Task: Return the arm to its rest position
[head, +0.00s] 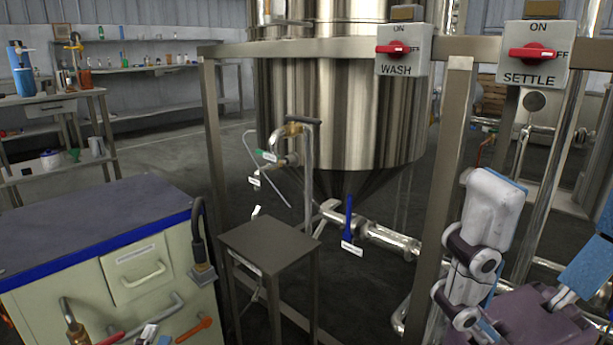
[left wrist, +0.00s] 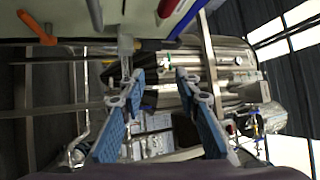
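My left gripper (head: 552,195) is large and near at the lower right of the head view, in front of the steel frame. Its purple body, grey knuckles and blue-padded fingers show, with the fingers spread apart. In the left wrist view, the two blue fingers of the left gripper (left wrist: 160,76) stand apart with nothing held between them. The tank and pipes lie beyond the gap. My right gripper is not in either view.
A steel frame post (head: 446,170) stands close by the gripper, under the WASH switch (head: 403,50) and SETTLE switch (head: 535,54). Behind are the steel tank (head: 340,105) and a blue-handled valve (head: 348,218). A small stand (head: 268,244) and cabinet (head: 95,222) are to the left.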

